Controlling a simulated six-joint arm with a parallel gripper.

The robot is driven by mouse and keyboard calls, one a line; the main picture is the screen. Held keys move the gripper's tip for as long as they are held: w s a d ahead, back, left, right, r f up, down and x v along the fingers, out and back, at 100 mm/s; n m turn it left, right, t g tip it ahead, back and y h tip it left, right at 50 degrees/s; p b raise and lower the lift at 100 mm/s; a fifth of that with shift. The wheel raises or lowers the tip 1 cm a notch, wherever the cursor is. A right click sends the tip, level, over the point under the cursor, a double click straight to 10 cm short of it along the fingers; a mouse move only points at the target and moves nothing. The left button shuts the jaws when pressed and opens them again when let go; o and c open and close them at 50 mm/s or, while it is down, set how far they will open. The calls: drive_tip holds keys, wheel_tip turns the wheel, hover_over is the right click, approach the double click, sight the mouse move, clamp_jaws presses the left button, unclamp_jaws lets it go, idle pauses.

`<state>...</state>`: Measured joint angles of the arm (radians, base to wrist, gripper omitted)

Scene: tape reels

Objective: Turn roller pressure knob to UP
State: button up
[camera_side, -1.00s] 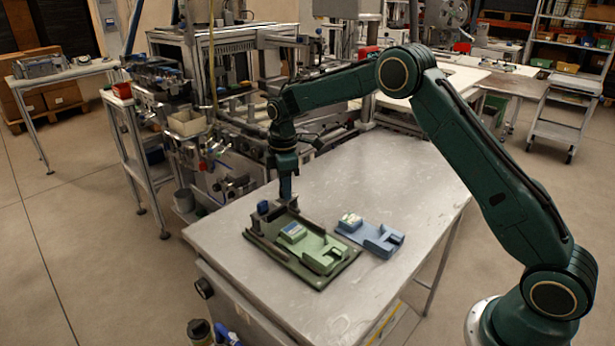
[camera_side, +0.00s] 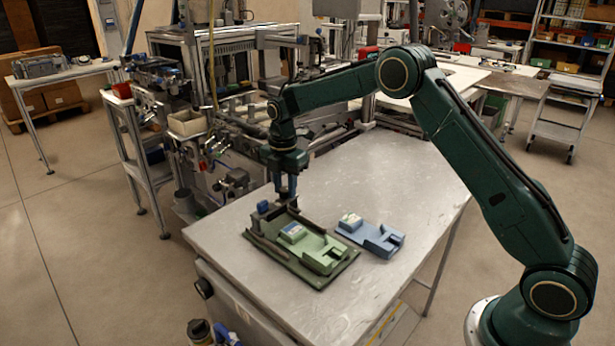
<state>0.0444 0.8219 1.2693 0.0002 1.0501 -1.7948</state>
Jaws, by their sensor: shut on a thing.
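My gripper (camera_side: 287,197) points straight down at the far end of a dark green fixture (camera_side: 318,280) on the table. Its fingers are shut at the top of the fixture's dark end block, just right of a small blue part (camera_side: 264,207). The roller pressure knob is hidden between the fingers, and its markings cannot be read. A light green tape reel unit (camera_side: 322,259) with a labelled top lies in the fixture. A blue unit of similar shape (camera_side: 378,240) lies on the table to its right.
The grey metal table (camera_side: 390,180) is clear behind and right of the two units. A large machine with rails and tubing (camera_side: 225,130) stands close behind the table's left edge. A bottle (camera_side: 199,332) shows below the near edge.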

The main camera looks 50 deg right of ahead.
sight(285, 189)
drive_tip(key=shift+a+r, duration=0.1)
idle(0.3)
drive_tip(key=o, duration=1)
wheel_tip(285, 189, up, 14)
drive_tip(key=shift+f, duration=0.1)
idle(0.4)
